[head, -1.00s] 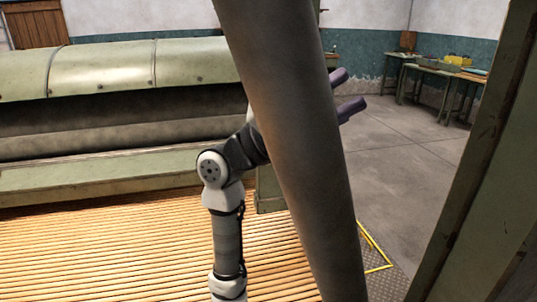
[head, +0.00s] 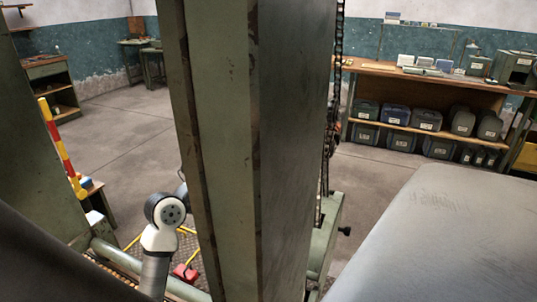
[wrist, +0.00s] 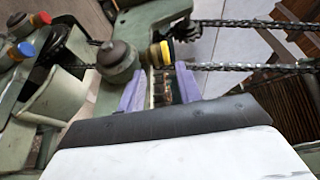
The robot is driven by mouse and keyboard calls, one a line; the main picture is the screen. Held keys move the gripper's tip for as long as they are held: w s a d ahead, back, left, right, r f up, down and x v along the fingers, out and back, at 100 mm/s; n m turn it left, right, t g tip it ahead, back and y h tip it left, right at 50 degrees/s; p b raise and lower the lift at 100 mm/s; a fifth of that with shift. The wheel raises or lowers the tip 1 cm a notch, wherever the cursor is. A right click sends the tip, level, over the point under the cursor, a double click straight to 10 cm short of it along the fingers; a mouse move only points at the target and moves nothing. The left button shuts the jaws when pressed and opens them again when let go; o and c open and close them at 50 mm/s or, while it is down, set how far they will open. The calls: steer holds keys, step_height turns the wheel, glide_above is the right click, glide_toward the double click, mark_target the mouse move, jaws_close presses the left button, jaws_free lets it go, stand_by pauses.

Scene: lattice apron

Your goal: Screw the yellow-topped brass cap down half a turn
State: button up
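In the wrist view my gripper (wrist: 160,70) has its two purple fingers spread apart, with nothing clearly held between them. The yellow-topped cap (wrist: 165,53) shows just beyond the fingertips, roughly in line with the gap. In the head view my arm is low at the left, beside a green post, and neither my gripper nor the cap shows.
In the wrist view, chains (wrist: 245,67) run to the right past the cap. In the head view a green post (head: 225,150) blocks the middle. A shelf bench (head: 435,80) with dark cases stands behind.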

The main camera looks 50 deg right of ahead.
steer(key=d, duration=0.2)
steer(key=d+p, duration=0.1)
steer(key=d, duration=0.2)
steer(key=shift+s+d, duration=0.35)
steer(key=shift+c, duration=0.4)
steer(key=c, duration=0.6)
steer(key=shift+w+m+g, duration=0.15)
steer(key=shift+m+g, duration=0.25)
steer(key=m+g+b, duration=0.1)
steer(key=m+g+y, duration=0.1)
steer(key=g, duration=0.1)
steer(key=m+g+y+b, duration=0.1)
steer(key=g, duration=0.1)
steer(key=shift+w+d+f+m+b, duration=0.1)
steer(key=shift+w+d+m+b, duration=0.1)
steer(key=shift+w+m+b, duration=0.15)
steer(key=shift+c, duration=0.2)
steer(key=m+g+y, duration=0.1)
steer(key=g, duration=0.1)
steer(key=m+g+y+b, duration=0.1)
steer(key=m+g+y, duration=0.2)
steer(key=g+y, duration=0.1)
steer(key=shift+w+d+m, duration=0.25)
steer(key=shift+w+m, duration=0.1)
